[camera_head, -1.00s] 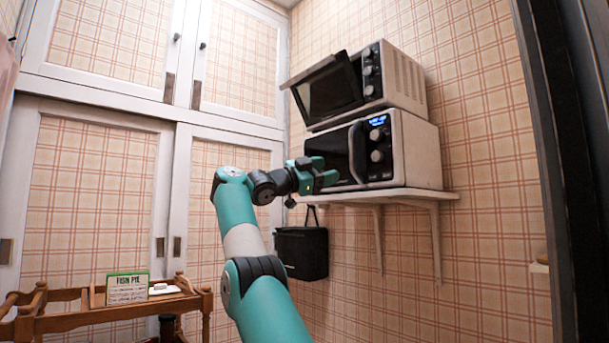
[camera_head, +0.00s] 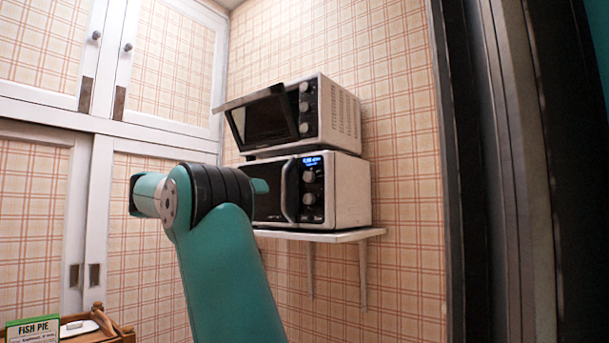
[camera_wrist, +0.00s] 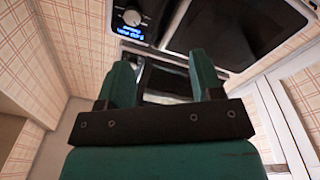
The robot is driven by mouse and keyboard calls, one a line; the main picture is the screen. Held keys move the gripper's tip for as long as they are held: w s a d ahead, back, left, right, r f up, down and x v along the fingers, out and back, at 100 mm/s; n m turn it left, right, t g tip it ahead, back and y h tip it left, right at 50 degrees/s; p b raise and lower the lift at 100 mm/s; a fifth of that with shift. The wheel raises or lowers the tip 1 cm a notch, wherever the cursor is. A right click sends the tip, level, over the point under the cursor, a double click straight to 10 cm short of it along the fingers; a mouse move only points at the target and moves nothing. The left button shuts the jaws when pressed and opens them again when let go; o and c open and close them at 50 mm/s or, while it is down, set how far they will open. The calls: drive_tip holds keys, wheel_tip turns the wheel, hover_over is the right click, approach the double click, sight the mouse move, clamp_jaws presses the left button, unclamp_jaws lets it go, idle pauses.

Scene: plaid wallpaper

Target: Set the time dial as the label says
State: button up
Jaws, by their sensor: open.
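The lower microwave (camera_head: 346,190) stands on a wall shelf, with a lit blue display (camera_head: 312,161) above an upper knob (camera_head: 309,176) and a lower knob (camera_head: 309,198). Which is the time dial is unreadable. The wrist view, seen upside down, shows one knob (camera_wrist: 132,17) and the display (camera_wrist: 130,32) beyond my fingers. My gripper (camera_wrist: 163,75) is open and empty, apart from the knobs. In the head view my arm hides most of it; a teal part shows before the microwave door. The label card (camera_head: 33,330) reads "FISH PIE"; its smaller lines are illegible.
An upper microwave (camera_head: 335,112) with its door (camera_head: 263,119) tilted partly open sits on the lower one. The white shelf (camera_head: 345,236) is bracketed to the plaid wall. Cabinets (camera_head: 165,62) stand left. A dark upright frame (camera_head: 470,170) is at right.

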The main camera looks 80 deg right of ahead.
drive_tip(key=s+a+n+p, duration=0.2)
drive_tip(key=s+n+p, duration=0.1)
drive_tip(key=s+n, duration=0.1)
drive_tip(key=p, duration=0.9)
approach(307, 199)
drive_tip(key=shift+y, duration=0.4)
drive_tip(key=x, duration=0.9)
drive_tip(key=shift+d+r, duration=0.2)
drive_tip(key=shift+r, duration=0.2)
drive_tip(key=c, duration=0.9)
